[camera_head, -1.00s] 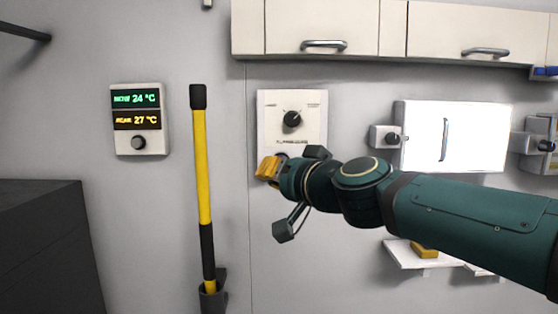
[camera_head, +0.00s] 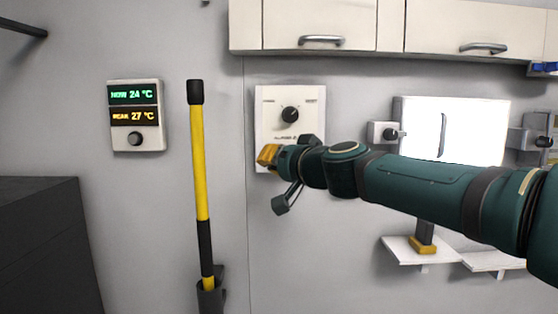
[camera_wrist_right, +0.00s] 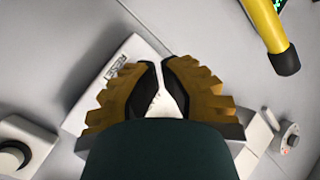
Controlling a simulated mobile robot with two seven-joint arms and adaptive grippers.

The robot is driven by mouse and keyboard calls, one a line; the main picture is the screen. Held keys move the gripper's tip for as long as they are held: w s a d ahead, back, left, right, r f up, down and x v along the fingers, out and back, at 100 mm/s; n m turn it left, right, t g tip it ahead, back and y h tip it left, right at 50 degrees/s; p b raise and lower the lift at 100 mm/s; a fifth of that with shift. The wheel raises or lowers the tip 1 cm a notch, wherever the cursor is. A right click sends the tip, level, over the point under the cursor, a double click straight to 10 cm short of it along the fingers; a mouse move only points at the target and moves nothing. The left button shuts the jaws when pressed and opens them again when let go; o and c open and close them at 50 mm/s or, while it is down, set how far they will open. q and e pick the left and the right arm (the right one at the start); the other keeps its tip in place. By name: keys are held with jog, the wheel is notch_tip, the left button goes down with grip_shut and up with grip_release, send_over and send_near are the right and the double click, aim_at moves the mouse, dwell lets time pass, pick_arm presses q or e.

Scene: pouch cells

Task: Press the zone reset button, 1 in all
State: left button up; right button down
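A white wall panel (camera_head: 265,100) carries a dark round knob (camera_head: 290,114) and a small line of print. My right gripper (camera_head: 267,155) is in front of the panel's lower left part and hides it. Its yellow fingertips also show in the right wrist view (camera_wrist_right: 160,66), drawn together with only a narrow gap and nothing visible between them. A white panel with a printed label (camera_wrist_right: 115,68) lies behind them there. I cannot make out a zone reset button; it may be hidden behind the gripper. I cannot tell whether the fingertips touch the panel. My left gripper is not in view.
A temperature display (camera_head: 136,115) with a round knob hangs at the left. A yellow and black pole (camera_head: 201,165) stands in a holder beside the panel. Cupboards (camera_head: 320,20) run above. A white door (camera_head: 470,130) and small shelves (camera_head: 408,250) are at the right.

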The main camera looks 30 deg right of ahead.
jog(key=shift+w+d, duration=0.35)
jog(key=shift+w, duration=0.3)
jog(key=shift+w+d, duration=0.15)
dwell(1.0)
jog(key=shift+w+d, duration=0.1)
jog(key=shift+w, duration=0.15)
jog(key=shift+w+d+b, duration=0.25)
jog(key=shift+w+b, duration=0.05)
jog(key=shift+w, duration=0.1)
dwell(0.9)
jog(key=shift+s, duration=0.15)
jog(key=shift+s+a, duration=0.5)
jog(key=shift+s, duration=0.15)
jog(key=shift+s+a, duration=0.45)
jog(key=shift+s, duration=0.25)
jog(key=shift+s+a, duration=0.4)
jog(key=shift+s, duration=0.35)
jog(key=shift+s+a, duration=0.45)
jog(key=shift+s, duration=0.25)
